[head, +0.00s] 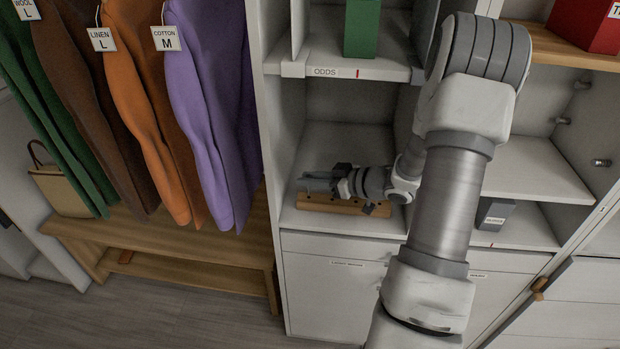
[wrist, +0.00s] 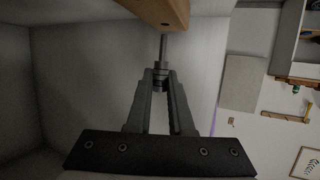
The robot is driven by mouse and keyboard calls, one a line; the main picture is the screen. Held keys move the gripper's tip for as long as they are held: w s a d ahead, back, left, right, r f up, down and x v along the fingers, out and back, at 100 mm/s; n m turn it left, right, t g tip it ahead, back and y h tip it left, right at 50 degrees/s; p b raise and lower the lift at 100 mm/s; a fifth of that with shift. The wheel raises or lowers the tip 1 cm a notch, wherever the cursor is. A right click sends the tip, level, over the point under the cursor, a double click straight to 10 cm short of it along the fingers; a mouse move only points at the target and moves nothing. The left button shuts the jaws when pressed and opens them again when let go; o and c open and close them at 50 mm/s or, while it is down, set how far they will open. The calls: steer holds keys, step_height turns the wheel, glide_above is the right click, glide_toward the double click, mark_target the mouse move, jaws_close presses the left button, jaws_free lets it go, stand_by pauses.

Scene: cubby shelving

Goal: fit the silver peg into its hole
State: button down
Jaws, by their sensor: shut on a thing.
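The silver peg (wrist: 164,47) is held between the fingertips of my gripper (wrist: 162,75) in the wrist view. The peg points up the picture, and its far end meets the edge of a wooden block (wrist: 158,8) in that view. A dark hole shows in the block beside the peg's end; I cannot tell whether the peg is in a hole. In the head view the wooden block (head: 342,206) lies on the cubby floor, with dark holes along it. My gripper (head: 312,182) reaches in sideways just above and behind it; the peg is not clear there.
The cubby has side walls and a shelf edge (head: 345,72) marked ODDS above. A green box (head: 362,28) stands on that shelf. A dark grey box (head: 494,214) stands in the right-hand compartment. Hanging garments (head: 210,90) are on the left.

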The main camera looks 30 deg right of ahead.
steer(key=shift+f+b, duration=1)
steer(key=shift+f, duration=0.95)
steer(key=c, duration=0.7)
jaws_free()
steer(key=shift+r, duration=0.1)
